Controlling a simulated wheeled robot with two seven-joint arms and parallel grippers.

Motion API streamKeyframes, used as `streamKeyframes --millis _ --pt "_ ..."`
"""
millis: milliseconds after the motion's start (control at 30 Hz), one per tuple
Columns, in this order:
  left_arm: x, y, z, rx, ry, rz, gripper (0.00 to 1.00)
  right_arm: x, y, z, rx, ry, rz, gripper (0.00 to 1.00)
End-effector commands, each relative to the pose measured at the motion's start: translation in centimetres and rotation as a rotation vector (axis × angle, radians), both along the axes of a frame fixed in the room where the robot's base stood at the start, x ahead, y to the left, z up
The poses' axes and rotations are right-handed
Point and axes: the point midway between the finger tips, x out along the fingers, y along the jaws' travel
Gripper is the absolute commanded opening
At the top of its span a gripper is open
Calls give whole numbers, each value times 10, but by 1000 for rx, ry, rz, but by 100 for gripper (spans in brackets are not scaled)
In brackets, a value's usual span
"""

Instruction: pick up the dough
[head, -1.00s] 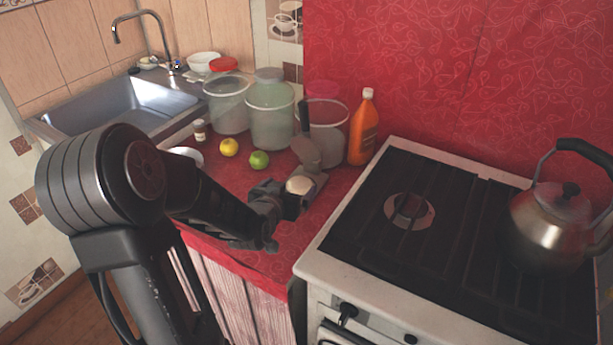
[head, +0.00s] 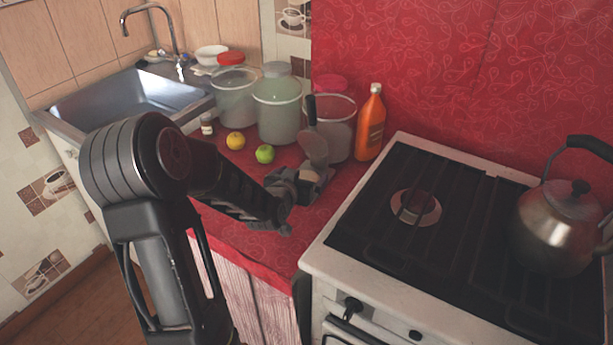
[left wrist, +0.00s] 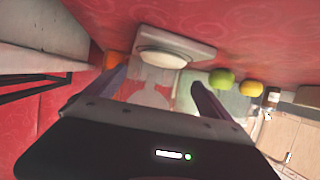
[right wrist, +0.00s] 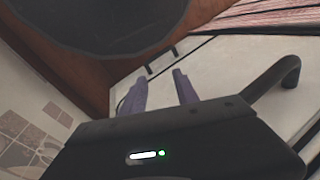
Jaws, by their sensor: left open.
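The dough is a pale round lump (left wrist: 163,59) on a light board (left wrist: 203,50) in the left wrist view. In the head view it is mostly hidden behind my left gripper (head: 300,188), at the counter beside the stove. My left gripper also shows in the left wrist view (left wrist: 158,78), open and empty, its fingers to either side of the dough's line and apart from it. My right gripper (right wrist: 160,76) shows only in the right wrist view, its fingers apart with nothing between them, near a pale cabinet side.
Clear tubs (head: 277,110), an orange bottle (head: 371,125), a lime (head: 265,154) and a yellow fruit (head: 235,141) stand around the board on the red counter (head: 262,247). The stove (head: 325,262) with a kettle (head: 556,230) is at right, the sink (head: 130,95) at left.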

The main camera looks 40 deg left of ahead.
Motion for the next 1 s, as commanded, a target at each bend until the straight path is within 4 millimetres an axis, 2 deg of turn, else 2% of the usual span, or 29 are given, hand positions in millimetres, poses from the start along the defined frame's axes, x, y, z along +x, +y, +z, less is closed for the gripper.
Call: streamKeyframes --millis 100,233,800,1000 --pt "16 6 -8 -1 1 -1 94 0 0 -2 0 0 0 36" --pt "24 9 -11 -1 0 0 94 0 0 -2 0 0 0 36" --pt "24 9 -10 0 0 0 94 0 0 -2 0 0 0 36" --pt "24 9 -10 0 0 0 79 0 0 -2 0 0 0 36"
